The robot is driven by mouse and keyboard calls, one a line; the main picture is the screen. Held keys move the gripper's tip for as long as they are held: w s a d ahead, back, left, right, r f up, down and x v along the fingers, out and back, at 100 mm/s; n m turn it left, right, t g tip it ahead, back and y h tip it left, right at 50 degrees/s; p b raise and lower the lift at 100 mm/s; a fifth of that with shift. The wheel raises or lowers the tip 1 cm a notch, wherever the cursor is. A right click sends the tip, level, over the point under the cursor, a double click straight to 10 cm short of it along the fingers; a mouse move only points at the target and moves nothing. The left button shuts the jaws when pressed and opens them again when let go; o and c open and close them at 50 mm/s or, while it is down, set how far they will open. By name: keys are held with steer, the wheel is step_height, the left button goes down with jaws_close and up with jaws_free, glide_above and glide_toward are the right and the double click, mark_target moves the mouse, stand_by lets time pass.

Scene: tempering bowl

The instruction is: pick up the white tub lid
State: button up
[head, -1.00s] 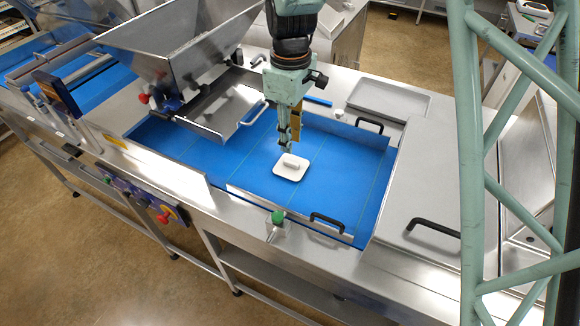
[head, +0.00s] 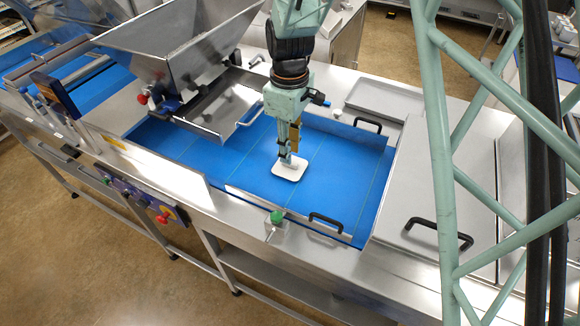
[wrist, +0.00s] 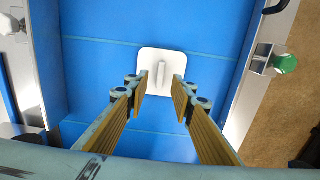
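The white tub lid (head: 290,171) lies flat on the blue belt, near its middle. In the wrist view the white tub lid (wrist: 150,62) is a rounded square with a narrow raised handle on top. My gripper (head: 289,160) is low over the lid and hides part of it in the head view. In the wrist view my gripper (wrist: 160,90) is open, with one finger on each side of the handle's line. The fingertips overlap the lid's near edge in the picture. I cannot tell whether they touch it.
The blue belt (head: 345,175) is clear around the lid. Metal side guides with black handles (head: 326,222) border it. A steel hopper (head: 180,50) stands at the left, and a steel cover (head: 435,190) closes the right end. A green knob (head: 277,217) sits at the front edge.

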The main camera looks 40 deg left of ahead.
mark_target(294, 172)
steer(key=shift+d+f, duration=0.1)
steer(key=shift+f, duration=2)
jaws_close()
